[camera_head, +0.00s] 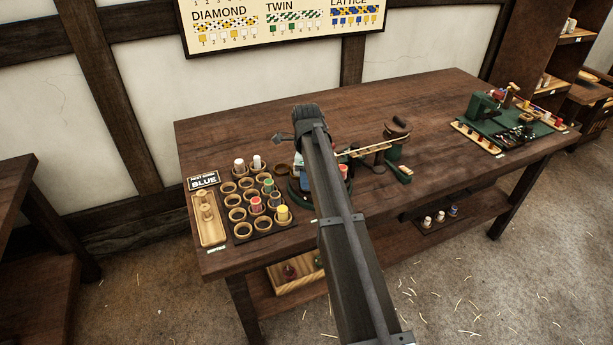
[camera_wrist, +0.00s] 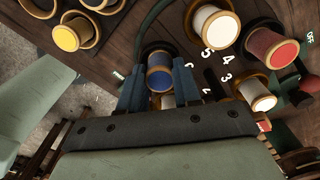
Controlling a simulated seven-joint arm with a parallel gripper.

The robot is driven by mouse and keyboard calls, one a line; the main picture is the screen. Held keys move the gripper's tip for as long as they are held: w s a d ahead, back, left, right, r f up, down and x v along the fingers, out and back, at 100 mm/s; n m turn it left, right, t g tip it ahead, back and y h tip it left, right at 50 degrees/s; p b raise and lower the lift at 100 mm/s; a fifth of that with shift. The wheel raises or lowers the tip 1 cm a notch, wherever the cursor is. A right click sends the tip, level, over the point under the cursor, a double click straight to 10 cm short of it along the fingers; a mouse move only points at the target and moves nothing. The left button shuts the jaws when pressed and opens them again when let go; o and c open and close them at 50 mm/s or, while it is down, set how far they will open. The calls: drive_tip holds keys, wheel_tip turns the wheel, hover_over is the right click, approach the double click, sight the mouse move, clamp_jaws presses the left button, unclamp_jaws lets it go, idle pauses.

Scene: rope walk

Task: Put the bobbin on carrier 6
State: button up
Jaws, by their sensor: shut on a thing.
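In the wrist view the blue bobbin (camera_wrist: 159,77), with a pale wooden rim, is between the two dark fingers of my gripper (camera_wrist: 158,92), which is shut on it. The bobbin is beside the white number 6 (camera_wrist: 188,65) on the dark round machine plate. A dark rounded part shows just behind the bobbin; I cannot tell whether the bobbin is seated on it. A white bobbin (camera_wrist: 215,28), a red bobbin (camera_wrist: 270,46) and another white bobbin (camera_wrist: 257,95) stand around the numbers. In the head view my arm hides the gripper and most of the green machine (camera_head: 297,190).
A rack of round cups (camera_head: 237,214) with several bobbins stands at the left, beside a wooden tray (camera_head: 207,236) and a sign (camera_head: 203,181) reading BLUE. The yellow bobbin (camera_wrist: 68,38) shows in the wrist view. A green bench device (camera_head: 485,104) stands far right.

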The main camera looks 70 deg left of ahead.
drive_tip(key=o, duration=1)
wheel_tip(320, 180, up, 12)
drive_tip(key=shift+r, duration=0.1)
drive_tip(key=shift+r, duration=0.1)
wheel_tip(320, 180, up, 5)
drive_tip(key=shift+f, duration=0.1)
idle(0.8)
idle(0.4)
